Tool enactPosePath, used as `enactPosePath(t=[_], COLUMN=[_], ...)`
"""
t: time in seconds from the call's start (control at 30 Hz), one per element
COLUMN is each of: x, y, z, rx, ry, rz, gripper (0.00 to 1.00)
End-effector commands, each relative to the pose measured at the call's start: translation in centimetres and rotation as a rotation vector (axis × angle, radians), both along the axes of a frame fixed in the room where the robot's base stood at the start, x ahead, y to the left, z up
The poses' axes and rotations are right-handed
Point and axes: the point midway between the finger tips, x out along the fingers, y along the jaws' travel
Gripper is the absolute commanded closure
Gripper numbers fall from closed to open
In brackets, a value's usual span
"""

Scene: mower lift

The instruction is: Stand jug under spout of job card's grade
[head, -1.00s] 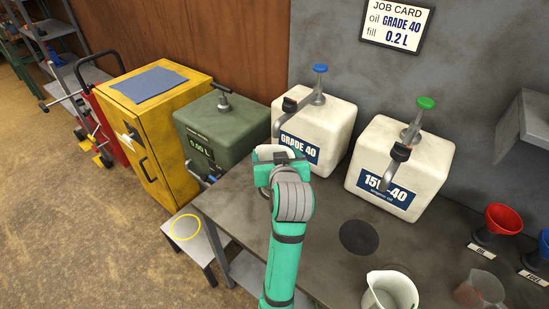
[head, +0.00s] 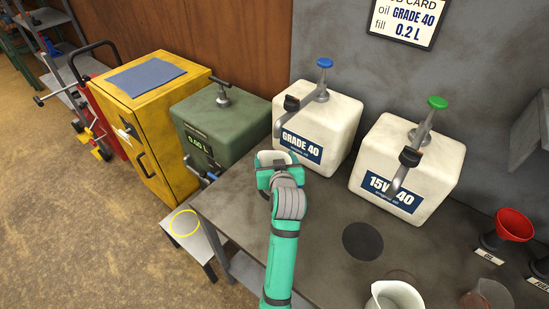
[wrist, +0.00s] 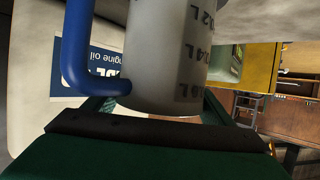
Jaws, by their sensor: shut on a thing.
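The job card (head: 405,18) on the wall reads GRADE 40, fill 0.2 L. The white GRADE 40 container (head: 340,125) has a blue-topped tap, its spout (head: 279,126) pointing down at the left. My gripper (head: 277,165) is shut on a pale jug (head: 278,156), whose open rim faces up. The jug's rim shows just below the spout tip in the head view; the height gap cannot be told. In the wrist view the jug (wrist: 165,55) shows dark markings and a blue handle (wrist: 78,50), with the GRADE 40 label behind it. The jug's base is hidden in the head view.
A green-topped 15W-40 container (head: 415,165) stands to the right. A dark round pad (head: 362,241) lies on the bench, with another pale jug (head: 395,298) in front. A green tank (head: 215,130) and yellow cabinet (head: 150,115) stand left. A red funnel (head: 514,224) is at right.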

Motion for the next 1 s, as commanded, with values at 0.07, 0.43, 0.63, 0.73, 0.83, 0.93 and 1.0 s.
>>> enactPosePath(t=[0.07, 0.43, 0.63, 0.73, 0.83, 0.93, 1.0], x=[0.0, 0.0, 0.0, 0.0, 0.0, -0.3, -1.1], y=[-0.1, -0.2, 0.0, 0.0, 0.0, -0.1, -0.3], z=[-0.1, -0.5, -0.4, -0.4, -0.3, 0.1, 0.4], rx=[0.000, 0.000, 0.000, 0.000, 0.000, 0.000, 0.000], ry=[-0.002, -0.001, -0.001, -0.001, -0.001, -0.002, -0.002], rz=[-0.001, -0.002, -0.001, -0.001, -0.001, -0.001, -0.002], gripper=[0.49, 0.49, 0.05, 0.05, 0.05, 0.05, 0.05])
